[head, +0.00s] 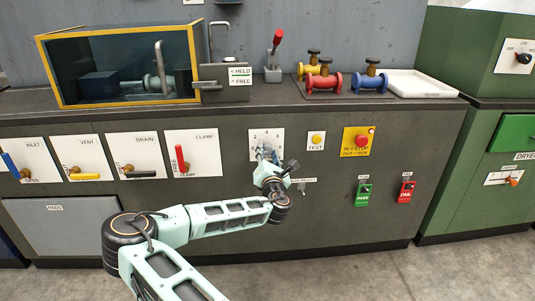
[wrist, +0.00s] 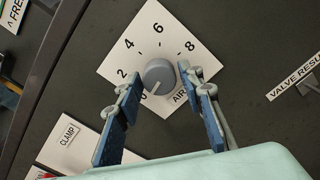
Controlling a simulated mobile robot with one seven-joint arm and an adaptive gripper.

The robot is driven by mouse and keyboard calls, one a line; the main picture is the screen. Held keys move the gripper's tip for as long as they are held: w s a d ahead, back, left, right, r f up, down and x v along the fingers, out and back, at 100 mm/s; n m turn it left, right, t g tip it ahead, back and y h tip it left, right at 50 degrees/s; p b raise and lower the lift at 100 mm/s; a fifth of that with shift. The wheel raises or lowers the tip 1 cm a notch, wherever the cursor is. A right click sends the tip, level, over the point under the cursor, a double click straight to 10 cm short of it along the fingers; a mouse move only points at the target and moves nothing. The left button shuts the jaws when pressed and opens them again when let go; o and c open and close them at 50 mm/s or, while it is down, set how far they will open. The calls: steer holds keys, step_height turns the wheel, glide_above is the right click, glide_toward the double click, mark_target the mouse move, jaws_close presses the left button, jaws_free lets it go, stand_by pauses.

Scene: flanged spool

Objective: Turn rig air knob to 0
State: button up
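The rig air knob (wrist: 158,76) is a round grey knob on a white dial plate (wrist: 150,55) marked 0, 2, 4, 6, 8. Its pale pointer line slants down and left, at or close to the 0, which is partly hidden by my left finger. My gripper (wrist: 160,84) is open in the wrist view, with one blue-padded finger on each side of the knob. I cannot tell whether either fingertip touches it. In the head view, the dial plate (head: 267,133) is on the dark front panel, and my gripper (head: 265,152) is in front of it, hiding the knob.
A CLAMP plate with a red lever (head: 180,158) is left of the dial. A yellow TEST button (head: 316,139) and a red stop button (head: 361,143) are to the right. A VALVE RESULT label (wrist: 295,78) lies right of my gripper. Spools (head: 325,83) stand on the bench above.

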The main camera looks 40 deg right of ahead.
steer(key=shift+o, duration=0.7)
steer(key=v, duration=1.2)
